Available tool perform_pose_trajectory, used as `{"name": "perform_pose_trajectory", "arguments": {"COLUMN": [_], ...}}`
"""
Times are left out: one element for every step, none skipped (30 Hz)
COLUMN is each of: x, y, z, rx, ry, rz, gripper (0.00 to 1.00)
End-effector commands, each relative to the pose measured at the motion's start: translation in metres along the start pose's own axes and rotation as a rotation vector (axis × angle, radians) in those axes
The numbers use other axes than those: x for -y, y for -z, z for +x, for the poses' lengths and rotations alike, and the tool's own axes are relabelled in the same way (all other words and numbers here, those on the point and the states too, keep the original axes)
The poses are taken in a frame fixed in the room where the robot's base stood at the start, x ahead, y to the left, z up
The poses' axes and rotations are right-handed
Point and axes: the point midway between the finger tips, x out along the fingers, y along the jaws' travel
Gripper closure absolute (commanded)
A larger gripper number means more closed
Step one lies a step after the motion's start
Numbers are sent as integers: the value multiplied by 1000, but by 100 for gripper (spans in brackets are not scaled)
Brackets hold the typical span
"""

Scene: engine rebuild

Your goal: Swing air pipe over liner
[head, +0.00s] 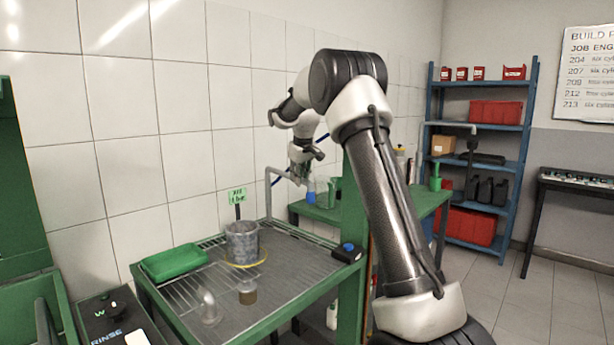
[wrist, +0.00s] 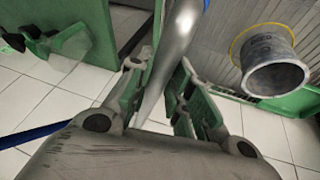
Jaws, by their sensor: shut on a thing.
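The air pipe (head: 268,195) is a bent grey metal tube rising at the back edge of the wash table; its upper arm points right, away from the liner. In the wrist view the pipe (wrist: 178,45) runs between the fingers of my gripper (wrist: 162,68), which is shut on it. My gripper also shows at the pipe's upper arm in the head view (head: 300,177). The liner (head: 242,243) is a grey cylinder standing upright on the table inside a yellow ring. It shows at the upper right of the wrist view (wrist: 276,72), apart from my gripper.
A green sign (head: 237,196) stands behind the liner. A box with a blue button (head: 347,252) sits at the right edge.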

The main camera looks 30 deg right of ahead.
Motion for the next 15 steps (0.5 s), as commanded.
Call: {"name": "perform_pose_trajectory", "arguments": {"x": [12, 19, 27, 34, 41, 50, 56, 63, 72, 78, 84, 92, 98, 103, 110], "y": [2, 3, 4, 6, 7, 9, 11, 14, 17, 19, 22, 26, 28, 32, 36], "z": [-2, -3, -4, -5, -6, -6, -7, -7, -8, -8, -9, -8, -8, -9, -8], "rx": [6, 11, 18, 24, 29, 38, 43, 48, 55, 61, 65, 73, 79, 82, 90], "ry": [-12, -21, -35, -46, -56, -70, -81, -93, -107, -117, -128, -142, -152, -162, -175], "rz": [26, 48, 79, 104, 130, 163, 190, 215, 250, 275, 302, 335, 360, 383, 417], "gripper": [100, 100, 100, 100, 100, 100, 100, 100, 100, 100, 100, 100, 100, 100, 100]}}
